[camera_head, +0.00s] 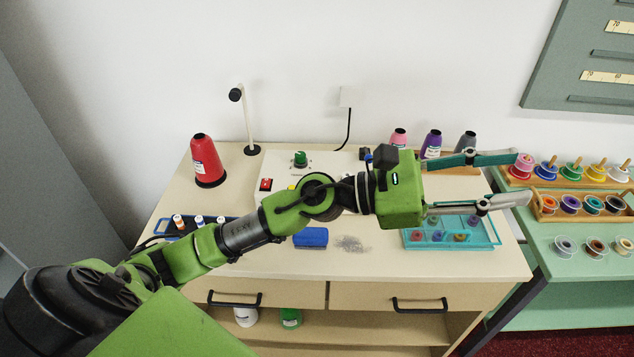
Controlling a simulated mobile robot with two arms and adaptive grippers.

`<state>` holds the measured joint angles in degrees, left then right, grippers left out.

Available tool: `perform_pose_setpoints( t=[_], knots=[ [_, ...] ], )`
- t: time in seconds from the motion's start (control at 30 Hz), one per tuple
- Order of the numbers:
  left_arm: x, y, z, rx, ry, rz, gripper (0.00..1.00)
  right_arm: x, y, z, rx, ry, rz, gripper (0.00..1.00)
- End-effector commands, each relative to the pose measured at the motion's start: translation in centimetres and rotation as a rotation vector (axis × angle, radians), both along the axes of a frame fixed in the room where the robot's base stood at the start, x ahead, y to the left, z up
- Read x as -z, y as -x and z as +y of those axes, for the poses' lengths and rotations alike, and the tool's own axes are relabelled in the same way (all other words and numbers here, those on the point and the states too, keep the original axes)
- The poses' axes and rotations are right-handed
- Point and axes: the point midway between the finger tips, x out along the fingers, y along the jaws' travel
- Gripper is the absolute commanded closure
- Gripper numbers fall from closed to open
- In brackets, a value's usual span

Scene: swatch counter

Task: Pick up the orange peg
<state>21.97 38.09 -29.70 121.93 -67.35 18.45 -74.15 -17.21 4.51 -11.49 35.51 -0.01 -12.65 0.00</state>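My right gripper is not in view.
A front wooden rack (580,217) holds coloured spools, with loose clear spools (564,245) before it. On the cream counter stand a red thread cone (206,160), a teal tray (412,243), a blue block (311,237) and a thin lamp-like stand (247,120). A grey board hangs upper right.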

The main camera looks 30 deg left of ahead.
Motion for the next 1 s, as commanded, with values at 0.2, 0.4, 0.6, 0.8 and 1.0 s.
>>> perform_pose_setpoints(
  t=[0.2,0.4,0.6,0.8,1.0],
  knots=[
    [9.9,-0.8,2.5,0.156,-0.861,-0.551,0.64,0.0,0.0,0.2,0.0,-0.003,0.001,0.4],
    [15.8,-5.1,16.8,0.365,-1.604,-0.796,0.64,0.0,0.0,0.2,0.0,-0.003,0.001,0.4],
    [14.9,-6.1,30.5,0.576,-2.062,-0.757,0.64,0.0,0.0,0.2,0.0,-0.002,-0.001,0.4],
    [14.0,-5.8,35.6,0.674,-2.202,-0.694,0.64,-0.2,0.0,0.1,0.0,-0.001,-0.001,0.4],
    [17.2,-6.9,36.2,0.684,-2.204,-0.688,0.64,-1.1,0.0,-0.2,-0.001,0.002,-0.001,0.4]
  ],
)
